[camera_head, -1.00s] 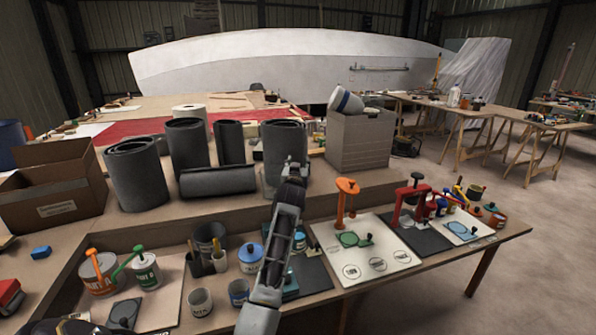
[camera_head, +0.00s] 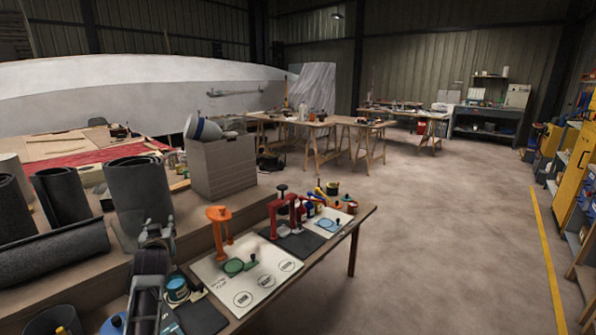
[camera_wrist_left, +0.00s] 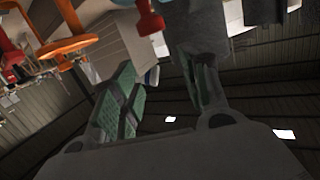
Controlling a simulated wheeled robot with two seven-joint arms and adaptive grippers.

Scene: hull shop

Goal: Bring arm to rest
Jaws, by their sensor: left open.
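My left gripper (camera_head: 152,232) is raised at the lower left of the head view, in front of a dark grey roll and over the near bench. In the left wrist view its two green-padded fingers (camera_wrist_left: 160,92) stand apart with nothing between them. My right gripper is in neither view.
The bench holds a white board (camera_head: 247,277) with an orange stand (camera_head: 219,225), and a red stand (camera_head: 285,215) on a dark mat. A grey box (camera_head: 221,168) and several dark rolls (camera_head: 140,197) stand behind. Open floor (camera_head: 430,230) lies to the right.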

